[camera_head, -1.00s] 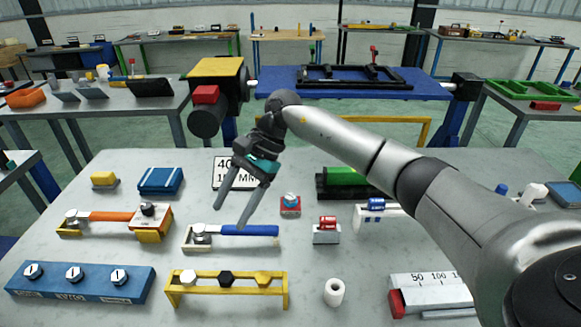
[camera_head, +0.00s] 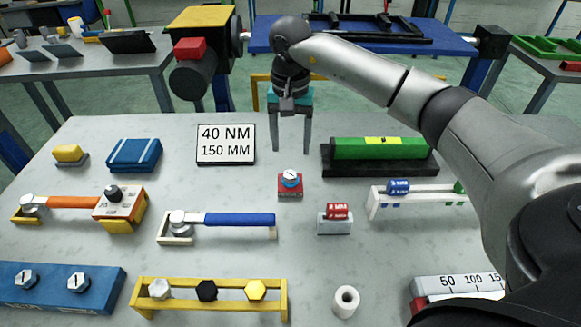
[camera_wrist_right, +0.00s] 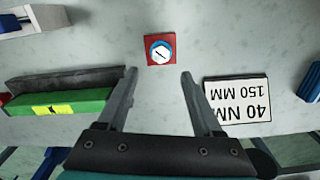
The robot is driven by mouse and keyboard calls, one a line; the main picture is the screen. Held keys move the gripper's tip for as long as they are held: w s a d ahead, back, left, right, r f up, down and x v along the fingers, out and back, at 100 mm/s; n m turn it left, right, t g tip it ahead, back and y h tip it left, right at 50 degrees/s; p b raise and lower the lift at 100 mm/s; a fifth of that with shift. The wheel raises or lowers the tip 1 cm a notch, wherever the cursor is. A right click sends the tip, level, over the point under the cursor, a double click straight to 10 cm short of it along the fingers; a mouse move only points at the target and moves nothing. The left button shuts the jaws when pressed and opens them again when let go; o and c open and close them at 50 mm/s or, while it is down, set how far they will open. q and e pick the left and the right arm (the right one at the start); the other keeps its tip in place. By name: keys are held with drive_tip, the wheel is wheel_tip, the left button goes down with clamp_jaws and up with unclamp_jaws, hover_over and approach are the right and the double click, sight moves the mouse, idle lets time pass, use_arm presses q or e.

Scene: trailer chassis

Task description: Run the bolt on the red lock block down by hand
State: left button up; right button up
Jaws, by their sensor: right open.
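The red lock block (camera_head: 290,193) lies on the grey table, near its middle. A bolt with a blue collar and a white, marked top (camera_head: 290,178) sits upright in it. Both also show in the right wrist view, the block (camera_wrist_right: 149,62) and the bolt (camera_wrist_right: 161,51), just beyond the fingertips. My right gripper (camera_head: 291,150) is open and empty, fingers pointing down, on the far side of the block and apart from it. In the wrist view its fingers (camera_wrist_right: 158,72) are spread wide. My left gripper is not in view.
A "40 NM 150 MM" sign (camera_head: 226,145) stands left of the gripper. A green block in a dark holder (camera_head: 380,149) lies right. A blue-handled wrench (camera_head: 238,220), a small block with a red drum (camera_head: 335,222) and a yellow rack (camera_head: 212,285) are nearer. Bare tabletop surrounds the block.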

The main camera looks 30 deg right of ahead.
sight(290, 172)
wheel_tip(290, 172, down, 8)
drive_tip(key=shift+r, duration=0.15)
drive_tip(key=shift+c, duration=0.3)
clamp_jaws()
idle(0.4)
